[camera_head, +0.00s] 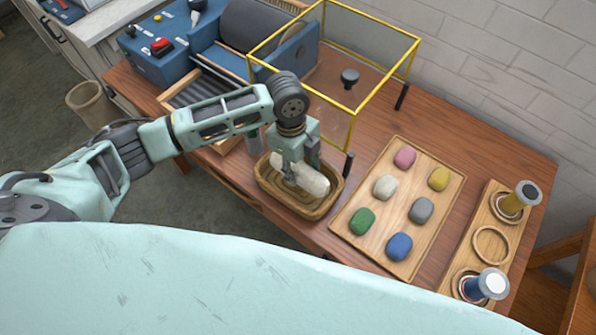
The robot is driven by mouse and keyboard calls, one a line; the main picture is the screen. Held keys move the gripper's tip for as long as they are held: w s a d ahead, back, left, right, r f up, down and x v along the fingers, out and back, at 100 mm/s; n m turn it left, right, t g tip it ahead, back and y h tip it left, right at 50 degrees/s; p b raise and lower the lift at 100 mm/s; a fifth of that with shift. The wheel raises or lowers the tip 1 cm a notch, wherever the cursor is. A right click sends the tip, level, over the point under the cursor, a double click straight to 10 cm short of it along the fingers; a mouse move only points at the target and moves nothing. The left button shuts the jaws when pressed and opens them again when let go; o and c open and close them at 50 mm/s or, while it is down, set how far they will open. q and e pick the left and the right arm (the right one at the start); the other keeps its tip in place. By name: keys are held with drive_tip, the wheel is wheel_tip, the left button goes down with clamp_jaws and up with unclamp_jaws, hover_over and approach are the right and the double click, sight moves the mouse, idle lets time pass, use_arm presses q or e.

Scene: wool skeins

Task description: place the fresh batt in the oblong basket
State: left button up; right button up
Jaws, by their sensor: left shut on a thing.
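The fresh batt, a white fluffy roll (312,181), is in the camera_head view near the middle. My left gripper (291,176) points down over the oblong basket and is shut on the batt. The oblong basket (271,194) is brown and woven and stands at the table's front edge. The batt is inside the outline of the basket's rim; I cannot tell whether it touches the basket floor. The gripper hides part of the batt and of the basket. My right gripper is not in view.
A yellow-framed clear guard (352,124) stands just behind the basket, by a blue machine (183,48). A wooden board (404,224) with several coloured skeins lies to the right. Further right, a rack (470,258) holds two spools.

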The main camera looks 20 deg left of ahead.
sight(298, 175)
use_arm(q)
drive_tip(key=shift+w+a+f, duration=0.15)
drive_tip(key=shift+w, duration=0.05)
drive_tip(key=shift+f+p, duration=0.4)
drive_tip(key=shift+f, duration=1.7)
drive_tip(key=o, duration=0.9)
drive_tip(key=shift+o, duration=0.2)
drive_tip(key=shift+r, duration=0.1)
drive_tip(key=r, duration=0.4)
drive_tip(key=a+r, duration=0.1)
drive_tip(key=r, duration=0.3)
drive_tip(key=r+b, duration=0.1)
drive_tip(key=r, duration=0.3)
drive_tip(key=shift+w+a, duration=0.2)
